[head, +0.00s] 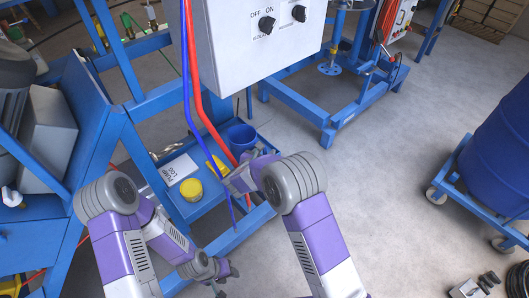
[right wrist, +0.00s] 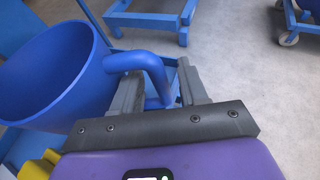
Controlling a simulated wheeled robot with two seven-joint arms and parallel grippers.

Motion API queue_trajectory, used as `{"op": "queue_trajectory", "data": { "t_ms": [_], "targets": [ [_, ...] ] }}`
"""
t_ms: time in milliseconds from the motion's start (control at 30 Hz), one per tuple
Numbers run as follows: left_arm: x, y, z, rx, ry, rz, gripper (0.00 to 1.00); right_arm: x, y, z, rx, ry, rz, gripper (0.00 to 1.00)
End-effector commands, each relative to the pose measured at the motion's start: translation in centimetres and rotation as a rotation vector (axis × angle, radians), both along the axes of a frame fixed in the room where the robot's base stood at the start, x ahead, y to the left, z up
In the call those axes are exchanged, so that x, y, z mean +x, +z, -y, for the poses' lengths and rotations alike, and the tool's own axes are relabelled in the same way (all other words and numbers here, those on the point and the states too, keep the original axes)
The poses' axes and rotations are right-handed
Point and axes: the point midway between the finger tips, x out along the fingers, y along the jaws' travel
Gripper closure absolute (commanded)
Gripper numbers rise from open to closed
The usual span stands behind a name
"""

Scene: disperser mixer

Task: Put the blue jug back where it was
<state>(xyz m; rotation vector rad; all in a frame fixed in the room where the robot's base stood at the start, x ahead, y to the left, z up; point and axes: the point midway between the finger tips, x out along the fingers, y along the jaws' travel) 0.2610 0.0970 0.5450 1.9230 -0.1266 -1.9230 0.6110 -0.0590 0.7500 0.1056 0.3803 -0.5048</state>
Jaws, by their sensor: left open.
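The blue jug (head: 242,136) stands on the low blue shelf (head: 212,215) under the control box, partly covered by my right gripper and the hoses in the head view. In the right wrist view the jug (right wrist: 50,75) fills the left side, with its handle (right wrist: 152,72) toward me. My right gripper (right wrist: 158,88) is open, with one finger on each side of the handle. A gap shows between the handle and the right finger. In the head view my right gripper (head: 240,180) is just in front of the jug. My left gripper (head: 228,270) is low, apart from the jug, open and empty.
A pump log (head: 178,170) and a yellow-lidded jar (head: 191,189) share the shelf. Red and blue hoses (head: 190,75) hang from the control box (head: 255,40) close to my right gripper. A blue drum (head: 500,150) stands on a wheeled dolly at right. Floor between is clear.

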Motion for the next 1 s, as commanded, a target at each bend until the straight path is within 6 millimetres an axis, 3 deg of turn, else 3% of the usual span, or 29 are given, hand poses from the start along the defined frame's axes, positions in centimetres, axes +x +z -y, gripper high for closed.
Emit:
{"op": "queue_trajectory", "data": {
  "t_ms": [400,800,1000],
  "targets": [
    [0.0,0.0,0.0,0.000,0.000,0.000,0.57,0.0,0.9,0.0,0.002,-0.002,0.001,0.54],
    [0.0,2.8,0.0,0.000,0.000,0.000,0.57,-6.7,4.3,-3.9,0.000,0.004,0.000,0.54],
    [0.0,3.5,0.0,0.000,0.000,0.000,0.57,-9.0,5.1,-5.1,-0.001,0.000,0.000,0.54]
  ]
}}
